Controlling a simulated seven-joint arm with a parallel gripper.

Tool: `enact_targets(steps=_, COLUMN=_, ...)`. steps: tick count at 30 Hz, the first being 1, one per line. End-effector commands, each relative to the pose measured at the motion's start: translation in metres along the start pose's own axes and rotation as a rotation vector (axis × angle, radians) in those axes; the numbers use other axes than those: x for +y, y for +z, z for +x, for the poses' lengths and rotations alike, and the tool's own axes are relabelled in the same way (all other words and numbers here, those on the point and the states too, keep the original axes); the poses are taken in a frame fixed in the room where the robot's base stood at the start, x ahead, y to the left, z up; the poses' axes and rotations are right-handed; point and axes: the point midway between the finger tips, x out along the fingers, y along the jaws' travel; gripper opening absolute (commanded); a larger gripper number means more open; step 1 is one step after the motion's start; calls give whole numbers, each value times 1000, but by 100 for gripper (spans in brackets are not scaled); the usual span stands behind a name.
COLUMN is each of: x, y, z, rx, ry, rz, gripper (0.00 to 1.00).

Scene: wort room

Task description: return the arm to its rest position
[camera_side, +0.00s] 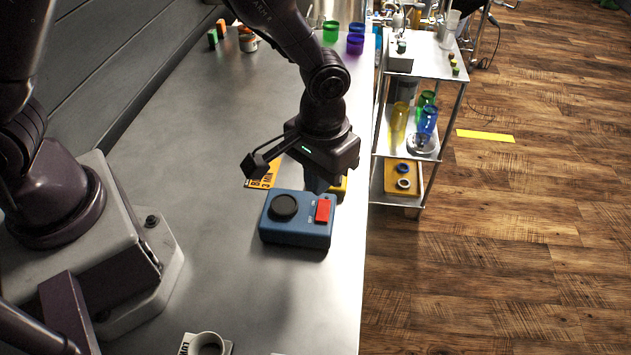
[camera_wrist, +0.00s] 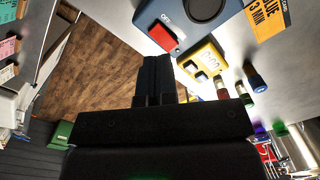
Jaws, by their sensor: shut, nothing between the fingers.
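My gripper (camera_side: 316,186) hangs pointing down over the bench, just behind the blue box (camera_side: 283,231) in the side view. In the wrist view its two fingers (camera_wrist: 156,62) lie together with nothing between them. The blue box has a black round knob (camera_side: 284,206) and a red rocker switch (camera_side: 323,211); the switch also shows in the wrist view (camera_wrist: 164,34) beside the word OFF. The fingertips look close to the box's back edge; whether they touch it I cannot tell. A yellow timer (camera_wrist: 203,60) stands close to the gripper, mostly hidden in the side view.
An orange card (camera_wrist: 268,20) lies beside the box. A white mug (camera_side: 205,342) stands at the bench's near end. Green and purple cups (camera_side: 355,44) and small jars (camera_side: 247,40) stand at the far end. A metal trolley (camera_side: 428,52) stands right of the bench. The bench's left middle is clear.

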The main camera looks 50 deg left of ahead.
Motion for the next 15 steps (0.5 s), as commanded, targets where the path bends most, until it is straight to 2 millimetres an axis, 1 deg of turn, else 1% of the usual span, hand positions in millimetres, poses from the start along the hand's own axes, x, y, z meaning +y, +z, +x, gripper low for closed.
enact_targets(steps=1, x=-7, y=11, z=3, rx=-37, ry=-24, rz=52, gripper=0)
enact_targets(steps=2, x=-11, y=17, z=-3, rx=-48, ry=-29, rz=93, gripper=0)
enact_targets(steps=8, x=-42, y=32, z=-58, rx=-24, ry=-6, rz=224, gripper=0)
enact_targets(steps=11, x=-61, y=41, z=-88, rx=14, ry=12, rz=264, gripper=0)
enact_targets(steps=15, x=-91, y=58, z=-130, rx=98, ry=36, rz=302, gripper=0)
